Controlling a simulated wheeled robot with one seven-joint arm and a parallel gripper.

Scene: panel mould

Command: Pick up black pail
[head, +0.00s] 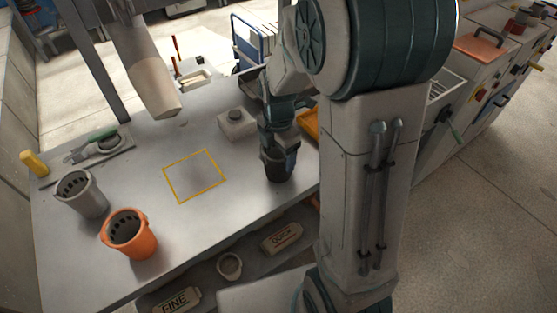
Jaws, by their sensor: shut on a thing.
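The black pail (279,172) is near the right edge of the grey table, to the right of a yellow square outline. My gripper (280,150) is over it from above, shut on its upper part. The fingers and wrist hide much of the pail's rim and inside. The pail looks upright. I cannot tell whether its base touches the table.
An orange pail (131,236) and a grey pail (82,194) stand at the left. The yellow square (193,176) on the table is empty. A small grey box (236,124) stands behind it. An orange tray (310,124) is partly hidden behind my arm.

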